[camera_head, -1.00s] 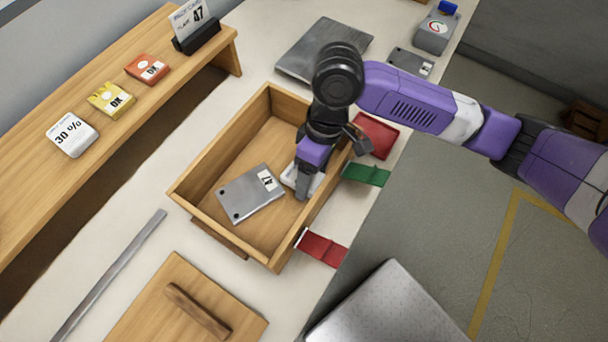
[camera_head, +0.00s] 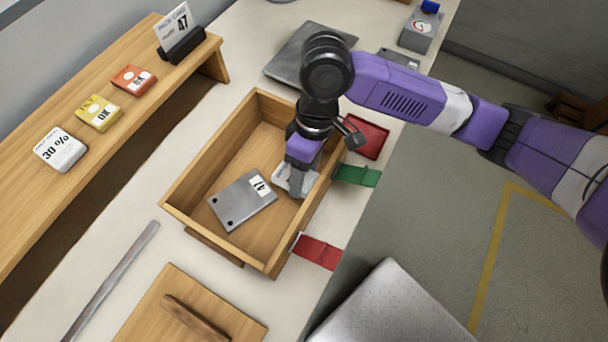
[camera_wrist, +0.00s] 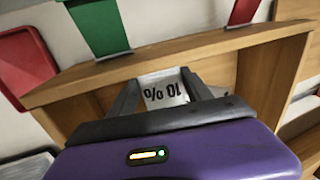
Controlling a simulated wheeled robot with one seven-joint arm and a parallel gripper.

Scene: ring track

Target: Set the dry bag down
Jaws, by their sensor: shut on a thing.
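The dry bag, a small white packet (camera_head: 283,180) marked "10 %", is inside the wooden box (camera_head: 198,165) near its right wall. My gripper (camera_head: 297,188) points down into the box and is shut on the bag. In the wrist view the bag (camera_wrist: 163,90) shows between my two fingers, with its print upside down. A grey metal plate (camera_head: 240,203) labelled 47 lies on the box floor, left of the bag. My fingers hide part of the bag, and I cannot tell whether it touches the floor.
Green (camera_head: 357,175) and red (camera_head: 318,251) strips hang at the box's right side. A red tray (camera_head: 368,137) lies beyond. A wooden lid (camera_head: 188,310) with a handle lies in front. A shelf at left holds a white "30 %" packet (camera_head: 60,149), and yellow and orange ones.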

